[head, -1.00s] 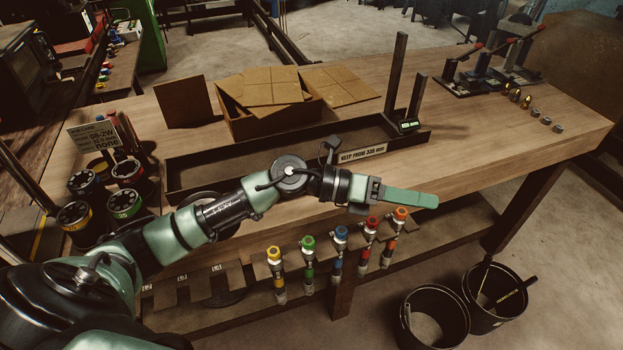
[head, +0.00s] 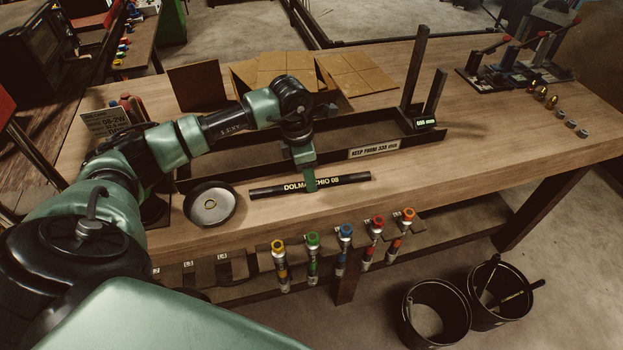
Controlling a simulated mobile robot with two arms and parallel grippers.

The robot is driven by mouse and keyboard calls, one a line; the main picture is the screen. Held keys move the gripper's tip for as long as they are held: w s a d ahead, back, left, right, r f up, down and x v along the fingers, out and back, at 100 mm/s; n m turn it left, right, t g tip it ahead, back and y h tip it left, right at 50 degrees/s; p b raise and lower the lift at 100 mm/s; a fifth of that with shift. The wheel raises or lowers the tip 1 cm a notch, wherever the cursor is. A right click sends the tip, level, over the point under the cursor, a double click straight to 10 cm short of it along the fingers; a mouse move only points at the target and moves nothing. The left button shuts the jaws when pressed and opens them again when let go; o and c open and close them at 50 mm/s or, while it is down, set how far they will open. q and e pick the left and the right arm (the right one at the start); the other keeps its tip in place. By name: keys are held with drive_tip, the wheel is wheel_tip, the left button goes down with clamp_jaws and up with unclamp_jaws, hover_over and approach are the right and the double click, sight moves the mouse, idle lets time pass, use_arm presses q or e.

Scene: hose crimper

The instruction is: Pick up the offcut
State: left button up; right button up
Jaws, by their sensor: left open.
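The offcut is a short black hose piece (head: 345,180) with pale "DOLMACCHIO 08" lettering. It lies on the wooden bench near its front edge, in front of the long dark tray. My left gripper (head: 310,186) points down at the hose, its green fingers at the middle of the piece and covering part of the lettering. The left gripper is open; whether the fingers touch the hose cannot be told. My right gripper is not in view.
A long dark tray (head: 397,146) labelled "KEEP FROM 335 mm" lies behind the hose. A round dark dish (head: 211,204) sits left of it. Coloured tools (head: 313,242) hang along the bench front. Two black buckets (head: 437,312) stand on the floor. The bench right of the hose is clear.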

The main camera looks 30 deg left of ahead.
use_arm(q)
drive_tip(key=shift+w+d+f, duration=0.1)
drive_tip(key=shift+f, duration=0.5)
drive_tip(key=shift+w+d+f, duration=0.1)
drive_tip(key=shift+f, duration=0.45)
clamp_jaws()
drive_tip(key=shift+r, duration=0.15)
